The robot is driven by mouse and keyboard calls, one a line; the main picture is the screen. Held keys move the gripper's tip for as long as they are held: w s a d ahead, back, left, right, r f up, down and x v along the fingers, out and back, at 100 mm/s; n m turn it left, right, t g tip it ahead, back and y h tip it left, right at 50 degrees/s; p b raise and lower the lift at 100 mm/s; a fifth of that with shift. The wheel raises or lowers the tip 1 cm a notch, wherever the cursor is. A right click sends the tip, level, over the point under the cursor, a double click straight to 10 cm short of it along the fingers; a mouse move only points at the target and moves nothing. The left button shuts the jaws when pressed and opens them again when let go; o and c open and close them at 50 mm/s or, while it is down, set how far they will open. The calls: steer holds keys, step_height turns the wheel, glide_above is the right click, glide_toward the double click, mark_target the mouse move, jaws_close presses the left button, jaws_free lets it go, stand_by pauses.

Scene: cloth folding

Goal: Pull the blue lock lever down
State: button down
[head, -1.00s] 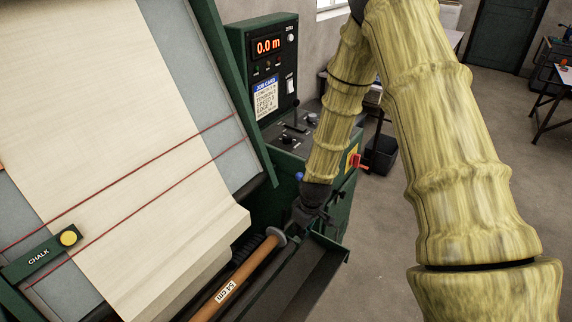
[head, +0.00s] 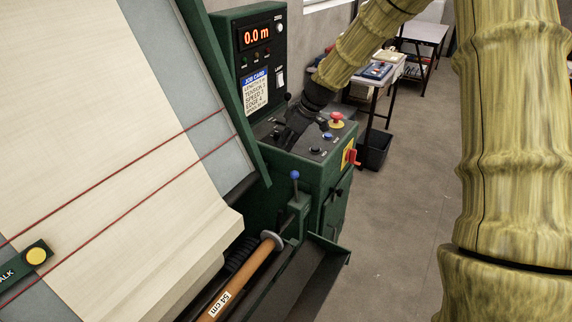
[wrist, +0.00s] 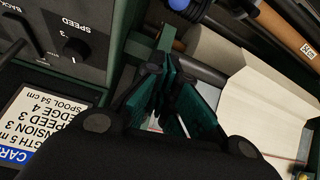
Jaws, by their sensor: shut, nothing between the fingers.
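The blue lock lever is a thin dark rod with a blue ball knob (head: 294,175). It stands roughly upright beside the end of the cardboard roller, at the front of the green machine. Its blue knob also shows at the top edge of the wrist view (wrist: 178,4). My gripper (head: 284,142) is over the control panel, above the lever and apart from it. In the wrist view my gripper's fingers (wrist: 168,108) are shut, with nothing held between them.
The roller (head: 242,278) carries a 54 cm label. Cream cloth (head: 120,130) covers the sloped board at left. The control box (head: 258,40) reads 0.0 m. A red-and-yellow stop button (head: 337,119) and a red switch (head: 353,157) are nearby. Open floor lies to the right.

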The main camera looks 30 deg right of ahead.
steer(key=shift+f, duration=0.1)
step_height(320, 180, down, 9)
steer(key=p, duration=0.5)
steer(key=shift+w+f, duration=0.15)
steer(key=shift+w, duration=0.1)
stand_by(0.3)
steer(key=shift+s+a, duration=0.1)
stand_by(0.4)
steer(key=shift+f+b, duration=0.1)
steer(key=shift+b, duration=0.35)
